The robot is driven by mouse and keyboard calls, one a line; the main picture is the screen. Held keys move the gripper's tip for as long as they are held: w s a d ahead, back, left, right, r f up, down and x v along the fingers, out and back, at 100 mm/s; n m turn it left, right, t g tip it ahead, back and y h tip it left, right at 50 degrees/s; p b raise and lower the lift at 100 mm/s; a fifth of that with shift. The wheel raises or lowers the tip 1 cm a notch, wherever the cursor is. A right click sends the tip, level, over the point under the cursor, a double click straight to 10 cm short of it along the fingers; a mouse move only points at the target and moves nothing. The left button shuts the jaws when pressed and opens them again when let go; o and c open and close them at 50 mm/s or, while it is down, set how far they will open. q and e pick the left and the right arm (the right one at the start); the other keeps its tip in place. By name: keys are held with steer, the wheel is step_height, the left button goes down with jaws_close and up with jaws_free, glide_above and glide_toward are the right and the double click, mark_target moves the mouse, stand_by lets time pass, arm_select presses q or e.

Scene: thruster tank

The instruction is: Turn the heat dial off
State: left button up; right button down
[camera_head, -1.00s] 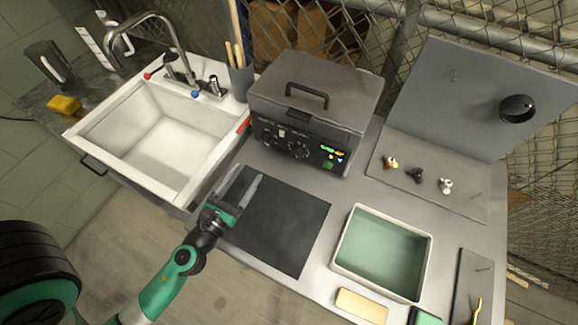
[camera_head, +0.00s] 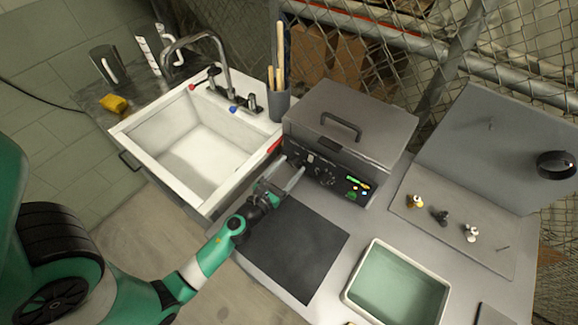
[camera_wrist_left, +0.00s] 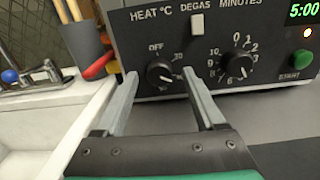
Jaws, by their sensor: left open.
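The ultrasonic cleaner (camera_head: 350,115) is a grey box with a lid handle and a black front panel. In the left wrist view its heat dial (camera_wrist_left: 160,72) is a black knob below the "HEAT °C" label, with OFF at its upper left. Its white mark seems to point to the lower right, away from OFF. My left gripper (camera_head: 292,166) is open in front of the panel. In the left wrist view its fingertips (camera_wrist_left: 160,76) lie either side of the dial; whether they touch it I cannot tell. My right gripper is not in view.
The minutes dial (camera_wrist_left: 237,66) and green start button (camera_wrist_left: 300,59) are right of the heat dial. A red-handled tool (camera_wrist_left: 98,66) and the sink (camera_head: 195,140) are to the left. A black mat (camera_head: 295,250) and a green-lined tray (camera_head: 395,290) are on the bench.

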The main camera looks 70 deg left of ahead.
arm_select(q)
steer(key=shift+c, duration=0.3)
jaws_close()
steer(key=shift+n, duration=0.3)
steer(key=n, duration=1.1)
steer(key=shift+n, duration=0.3)
steer(key=n, duration=0.6)
steer(key=shift+r, duration=0.1)
steer(key=n, duration=0.5)
steer(key=shift+h+p, duration=0.3)
steer(key=shift+p, duration=0.05)
steer(key=shift+n, duration=0.3)
